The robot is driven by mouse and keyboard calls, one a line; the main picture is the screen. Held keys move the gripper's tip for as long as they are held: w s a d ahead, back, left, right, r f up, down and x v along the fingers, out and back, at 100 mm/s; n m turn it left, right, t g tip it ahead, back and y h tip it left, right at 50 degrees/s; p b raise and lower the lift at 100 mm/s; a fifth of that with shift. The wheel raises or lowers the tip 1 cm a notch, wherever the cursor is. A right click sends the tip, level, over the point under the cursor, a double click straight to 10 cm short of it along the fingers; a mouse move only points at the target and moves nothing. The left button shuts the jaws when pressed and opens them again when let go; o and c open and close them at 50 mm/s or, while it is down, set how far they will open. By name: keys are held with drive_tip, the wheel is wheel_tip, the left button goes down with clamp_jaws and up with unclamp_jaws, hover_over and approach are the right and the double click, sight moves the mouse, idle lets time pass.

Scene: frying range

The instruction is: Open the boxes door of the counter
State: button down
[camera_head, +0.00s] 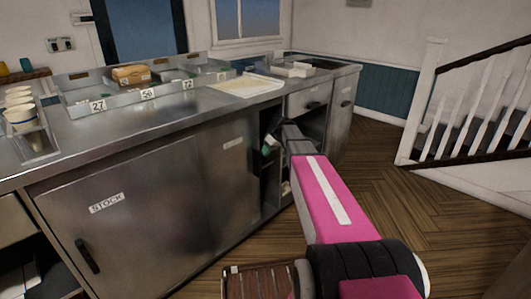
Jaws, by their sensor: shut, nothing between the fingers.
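The steel counter (140,140) runs across the left and middle of the head view. Its large left door has a STOCK label (106,203) and a dark handle (87,256). To the right is a door panel with a small white label (233,143), too small to read. Right of that panel an open dark compartment (270,185) shows, with small pale and green items inside. My pink arm reaches to this opening. My gripper (284,134) is shut at the opening, below the drawer; its fingertips are hard to make out, and I cannot tell whether it touches a door.
A drawer (307,99) and a narrow door (341,116) with dark handles are at the counter's right end. Trays, a brown box (131,75) and stacked cups (20,112) stand on top. Wooden floor is clear on the right, before the stair railing (418,105).

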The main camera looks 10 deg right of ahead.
approach(219, 175)
drive_tip(key=s+a+f, duration=0.1)
drive_tip(key=s+a, duration=0.1)
drive_tip(key=s+a+f, duration=0.1)
drive_tip(key=s+a, duration=0.1)
drive_tip(key=s+a+f, duration=0.1)
drive_tip(key=s, duration=0.1)
drive_tip(key=shift+a+f, duration=0.3)
drive_tip(key=shift+a, duration=0.1)
drive_tip(key=shift+w, duration=0.1)
